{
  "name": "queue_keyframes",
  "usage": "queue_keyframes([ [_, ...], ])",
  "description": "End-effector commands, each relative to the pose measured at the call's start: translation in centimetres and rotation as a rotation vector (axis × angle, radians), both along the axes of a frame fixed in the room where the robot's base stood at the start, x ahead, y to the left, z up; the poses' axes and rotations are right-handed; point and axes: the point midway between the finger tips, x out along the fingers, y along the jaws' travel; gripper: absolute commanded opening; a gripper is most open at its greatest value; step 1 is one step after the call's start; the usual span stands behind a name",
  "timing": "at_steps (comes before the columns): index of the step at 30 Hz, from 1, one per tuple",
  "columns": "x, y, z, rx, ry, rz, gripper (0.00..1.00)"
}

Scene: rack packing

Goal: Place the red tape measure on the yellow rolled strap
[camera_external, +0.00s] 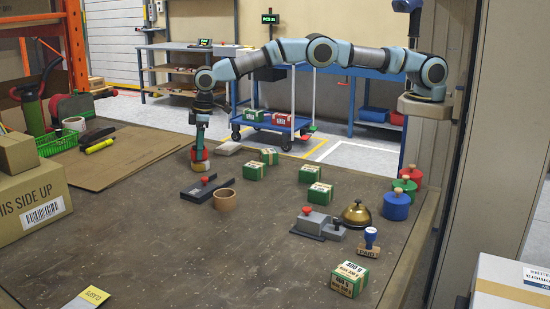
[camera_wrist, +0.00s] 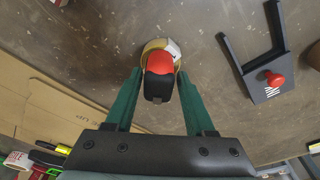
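The red tape measure (camera_wrist: 159,64), red with a black end, sits on the yellow rolled strap (camera_wrist: 152,46) in the wrist view. The strap's rim shows around its far side. In the external view the red tape measure (camera_external: 198,155) is above the yellow strap (camera_external: 200,168) at the back of the table. My gripper (camera_wrist: 159,72) is around the tape measure, with one teal finger on each side. The fingers look open, with small gaps beside the tape measure. My gripper (camera_external: 200,143) points down from above in the external view.
A dark U-shaped holder with a red knob (camera_external: 198,188) and a brown ring (camera_external: 225,199) stand close in front. Several green boxes (camera_external: 309,173) are to the right. Cardboard (camera_external: 125,155) lies to the left. The table's front middle is clear.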

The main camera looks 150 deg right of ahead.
Motion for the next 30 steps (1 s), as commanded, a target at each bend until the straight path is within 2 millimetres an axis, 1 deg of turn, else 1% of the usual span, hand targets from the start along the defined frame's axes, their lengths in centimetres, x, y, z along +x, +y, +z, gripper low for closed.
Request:
queue_keyframes([
  [1, 0.0, 0.0, 0.0, 0.0, 0.0, 0.0, 0.61],
  [3, 0.0, 0.0, 0.0, 0.0, 0.0, 0.0, 0.69],
  [4, 0.0, 0.0, 0.0, 0.0, 0.0, 0.0, 0.7],
  [10, 0.0, 0.0, 0.1, 0.0, 0.0, 0.0, 0.7],
  [14, 0.0, 0.0, 0.7, -0.001, -0.001, 0.0, 0.7],
  [17, -0.1, 0.1, 1.9, -0.002, -0.002, 0.0, 0.7],
  [24, -0.6, 0.6, 6.9, -0.004, -0.004, 0.0, 0.7],
  [30, -1.0, 1.0, 10.4, -0.002, -0.002, 0.0, 0.7],
])
